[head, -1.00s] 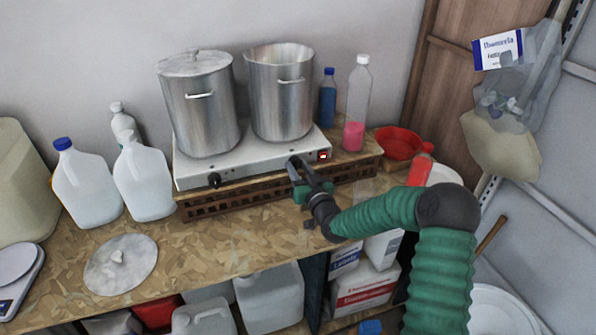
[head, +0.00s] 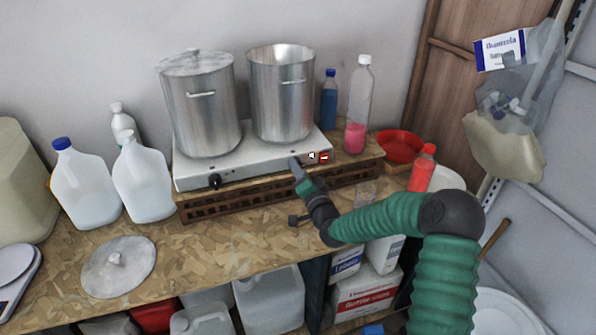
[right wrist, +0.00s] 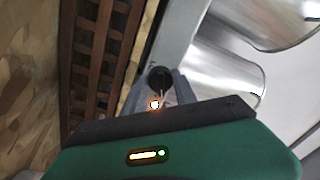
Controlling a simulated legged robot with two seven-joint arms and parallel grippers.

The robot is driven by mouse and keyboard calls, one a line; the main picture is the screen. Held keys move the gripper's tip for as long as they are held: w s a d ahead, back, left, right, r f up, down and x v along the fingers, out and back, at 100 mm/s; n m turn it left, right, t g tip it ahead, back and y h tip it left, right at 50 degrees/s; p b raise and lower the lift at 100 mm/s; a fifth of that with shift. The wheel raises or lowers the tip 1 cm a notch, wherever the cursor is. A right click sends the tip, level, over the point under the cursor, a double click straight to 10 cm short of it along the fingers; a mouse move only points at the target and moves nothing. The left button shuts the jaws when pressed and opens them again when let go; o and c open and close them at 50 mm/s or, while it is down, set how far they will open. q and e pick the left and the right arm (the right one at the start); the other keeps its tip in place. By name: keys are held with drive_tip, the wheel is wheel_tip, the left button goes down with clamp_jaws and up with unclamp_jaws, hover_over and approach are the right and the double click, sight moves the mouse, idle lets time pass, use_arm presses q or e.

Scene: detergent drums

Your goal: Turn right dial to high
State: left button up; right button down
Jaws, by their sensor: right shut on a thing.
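A silver two-burner hot plate (head: 250,166) stands on a brown slatted rack. Its left dial (head: 214,180) is a black knob on the front face. The right dial is hidden by my right gripper (head: 297,166) in the head view. The right wrist view shows the black right dial (right wrist: 160,79) between the two grey fingers. My right gripper is shut on that dial. A pale pointer mark shows just below the knob. A red lit switch (head: 324,156) is at the right front, with a small white mark beside it. My left gripper is not in view.
A lidded steel pot (head: 200,110) and an open steel pot (head: 281,100) stand on the hot plate. White jugs (head: 147,182) are at left. A pink-bottomed bottle (head: 357,110) and red bowl (head: 400,146) are at right. A round lid (head: 118,268) lies on the bench.

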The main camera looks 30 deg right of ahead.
drive_tip(key=shift+d+f+m, duration=0.1)
drive_tip(key=shift+f+m, duration=0.05)
drive_tip(key=shift+m, duration=0.25)
drive_tip(key=c, duration=1.2)
unclamp_jaws()
drive_tip(key=shift+s, duration=0.1)
drive_tip(key=shift+o, duration=1)
drive_tip(key=shift+d, duration=0.1)
drive_tip(key=r+b+v, duration=0.1)
drive_tip(key=v, duration=1.5)
drive_tip(key=shift+s+f+b, duration=0.3)
drive_tip(key=shift+s+f, duration=0.1)
drive_tip(key=shift+f, duration=0.15)
